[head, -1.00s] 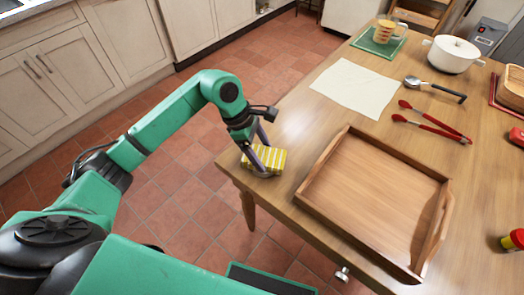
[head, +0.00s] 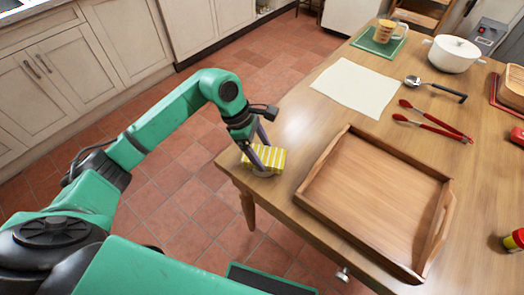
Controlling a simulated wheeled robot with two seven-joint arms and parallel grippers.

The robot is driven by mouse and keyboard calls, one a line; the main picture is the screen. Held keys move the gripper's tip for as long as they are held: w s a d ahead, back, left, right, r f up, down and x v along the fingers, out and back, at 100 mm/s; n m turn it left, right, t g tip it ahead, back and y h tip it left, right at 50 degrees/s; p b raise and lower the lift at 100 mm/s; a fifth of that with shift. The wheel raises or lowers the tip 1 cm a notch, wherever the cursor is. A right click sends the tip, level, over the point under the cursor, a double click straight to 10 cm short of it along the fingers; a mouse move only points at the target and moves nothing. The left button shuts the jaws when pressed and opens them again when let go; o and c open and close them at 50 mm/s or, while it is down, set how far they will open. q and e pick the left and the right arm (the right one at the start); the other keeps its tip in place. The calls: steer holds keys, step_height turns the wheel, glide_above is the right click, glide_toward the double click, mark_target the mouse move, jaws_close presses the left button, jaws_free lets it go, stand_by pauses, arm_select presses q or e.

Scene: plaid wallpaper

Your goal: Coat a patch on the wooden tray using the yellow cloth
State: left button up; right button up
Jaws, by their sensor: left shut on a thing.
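The yellow cloth (head: 270,158) has white stripes and is folded into a small pad. It is at the near left corner of the table, left of the tray. My left gripper (head: 262,168) is shut on the cloth, and its fingers hide part of it. I cannot tell whether the cloth touches the tabletop. The wooden tray (head: 376,188) lies on the table to the right of the gripper, empty, with raised sides. My right gripper is not in view.
A red and yellow container (head: 514,239) stands at the right edge. Bare tabletop lies between cloth and sheet.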

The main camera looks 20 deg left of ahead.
mark_target(262, 155)
arm_select(q)
steer(key=shift+s+f, duration=0.1)
stand_by(0.4)
steer(key=shift+r+p, duration=0.4)
steer(key=shift+r, duration=0.1)
steer(key=shift+r+p, duration=1.7)
steer(key=shift+r, duration=1.4)
steer(key=shift+f, duration=0.15)
